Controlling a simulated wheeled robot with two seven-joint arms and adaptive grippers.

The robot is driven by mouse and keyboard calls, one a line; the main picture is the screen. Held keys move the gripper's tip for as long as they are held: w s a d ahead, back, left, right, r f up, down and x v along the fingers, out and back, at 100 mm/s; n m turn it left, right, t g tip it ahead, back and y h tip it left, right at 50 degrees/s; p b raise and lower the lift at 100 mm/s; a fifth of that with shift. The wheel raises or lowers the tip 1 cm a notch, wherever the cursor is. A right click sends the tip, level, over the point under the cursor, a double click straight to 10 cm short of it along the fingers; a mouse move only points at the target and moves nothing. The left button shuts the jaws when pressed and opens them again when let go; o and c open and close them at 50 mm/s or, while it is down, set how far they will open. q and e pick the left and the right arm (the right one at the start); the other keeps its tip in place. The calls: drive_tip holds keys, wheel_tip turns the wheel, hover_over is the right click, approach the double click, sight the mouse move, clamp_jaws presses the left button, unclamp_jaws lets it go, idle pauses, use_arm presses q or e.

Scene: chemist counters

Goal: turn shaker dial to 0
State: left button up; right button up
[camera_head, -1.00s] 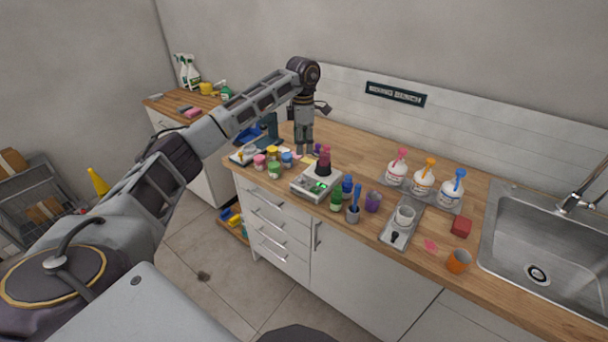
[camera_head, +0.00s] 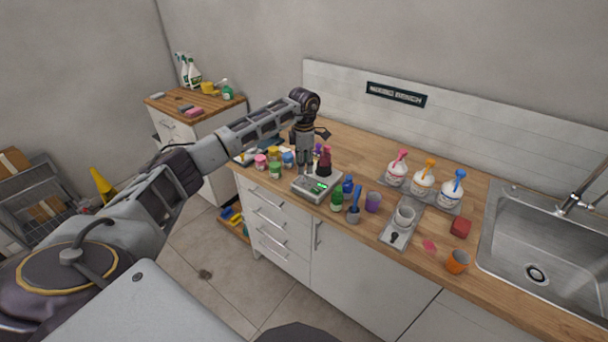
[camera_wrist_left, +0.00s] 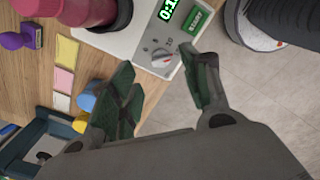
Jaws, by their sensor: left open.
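The shaker (camera_head: 303,186) is a pale box on the wooden bench, with a dark red bottle (camera_head: 323,165) standing on it. I cannot read the dial setting surely. My left gripper (camera_head: 304,173) points down over the shaker's front left part. In the left wrist view its open, empty fingers (camera_wrist_left: 163,88) lie either side of the dial's line, with the dial just ahead and apparently untouched.
Small coloured jars (camera_head: 275,170) stand left of the shaker. A green bottle (camera_head: 337,200), blue bottle and purple cup (camera_head: 372,202) stand close on its right. A grey device with a white cup (camera_head: 404,215) and the sink (camera_head: 540,245) are farther right.

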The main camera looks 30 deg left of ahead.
sight(303, 179)
use_arm(q)
drive_tip(key=shift+f+p, duration=0.4)
drive_tip(key=shift+f, duration=2.45)
drive_tip(key=shift+c, duration=0.5)
drive_tip(key=c, duration=0.9)
drive_tip(key=shift+c, duration=0.2)
